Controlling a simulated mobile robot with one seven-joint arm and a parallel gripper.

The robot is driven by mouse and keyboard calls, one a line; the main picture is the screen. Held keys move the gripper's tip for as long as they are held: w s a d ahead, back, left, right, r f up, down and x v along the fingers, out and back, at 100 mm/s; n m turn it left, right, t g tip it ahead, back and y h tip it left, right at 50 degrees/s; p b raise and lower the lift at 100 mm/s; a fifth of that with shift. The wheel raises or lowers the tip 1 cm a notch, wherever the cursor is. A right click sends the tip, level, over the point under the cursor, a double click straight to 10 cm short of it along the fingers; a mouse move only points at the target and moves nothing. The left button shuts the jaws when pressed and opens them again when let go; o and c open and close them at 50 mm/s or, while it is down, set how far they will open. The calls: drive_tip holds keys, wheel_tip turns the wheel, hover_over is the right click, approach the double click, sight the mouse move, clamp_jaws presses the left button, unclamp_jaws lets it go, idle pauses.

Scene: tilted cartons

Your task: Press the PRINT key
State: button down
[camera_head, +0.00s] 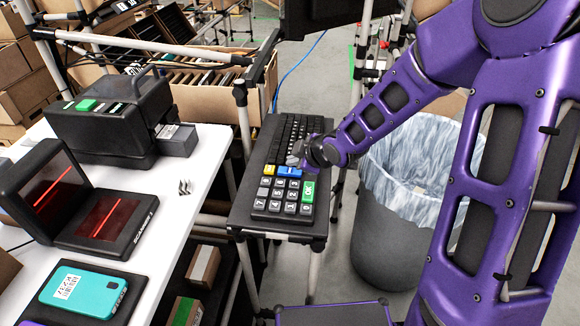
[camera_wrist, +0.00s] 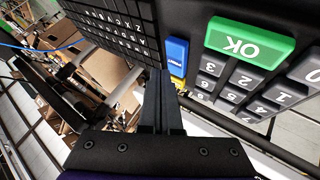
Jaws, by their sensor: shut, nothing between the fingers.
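The blue PRINT key (camera_head: 290,171) sits on the dark keypad (camera_head: 259,206), between a yellow key (camera_head: 269,169) and the green OK key (camera_head: 308,191). In the wrist view the blue key (camera_wrist: 177,56) shows with its white lettering, left of the large green OK key (camera_wrist: 248,43). My gripper (camera_head: 296,158) is shut and empty, over the keypad just behind the blue key in the head view. In the wrist view its fingertips (camera_wrist: 158,76) are close beside the blue key, partly in front of its lower part. I cannot tell whether they touch anything.
Black letter keys (camera_head: 289,132) lie behind the number keys. A lined waste bin (camera_head: 400,190) stands to the right of the keypad stand. A white table (camera_head: 165,215) at left holds a black printer-like device (camera_head: 100,125), a red-lit scanner (camera_head: 105,215) and a teal handheld (camera_head: 82,290).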

sight(293, 172)
wheel_tip(293, 172, up, 5)
drive_tip(key=p, duration=0.5)
idle(0.9)
